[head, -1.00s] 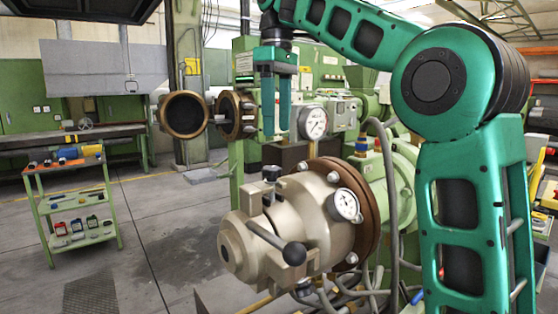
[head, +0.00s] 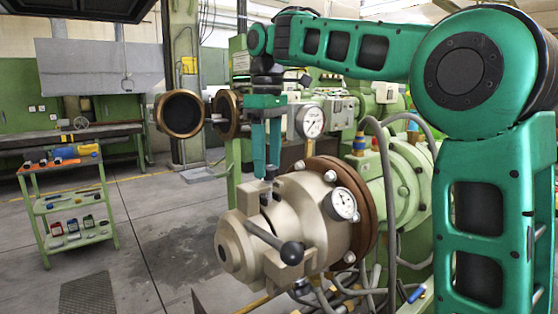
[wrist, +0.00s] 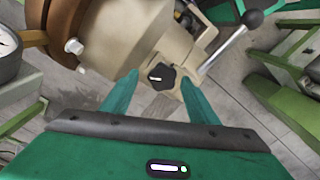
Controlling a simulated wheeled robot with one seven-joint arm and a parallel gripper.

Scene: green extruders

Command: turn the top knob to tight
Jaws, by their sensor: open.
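The top knob (wrist: 161,76) is small and black with a pale mark, on top of the beige extruder head (head: 310,210). In the wrist view it sits between my two teal fingertips, with a gap on each side. My gripper (head: 267,170) is open, pointing down over the knob. In the head view the fingers come down on either side of the knob (head: 269,173) and partly cover it. I cannot tell exactly how far down the fingertips reach along it.
A lever with a black ball end (head: 291,252) sticks out at the head's front; it also shows in the wrist view (wrist: 252,18). A green tool cart (head: 75,205) stands left, with open floor between.

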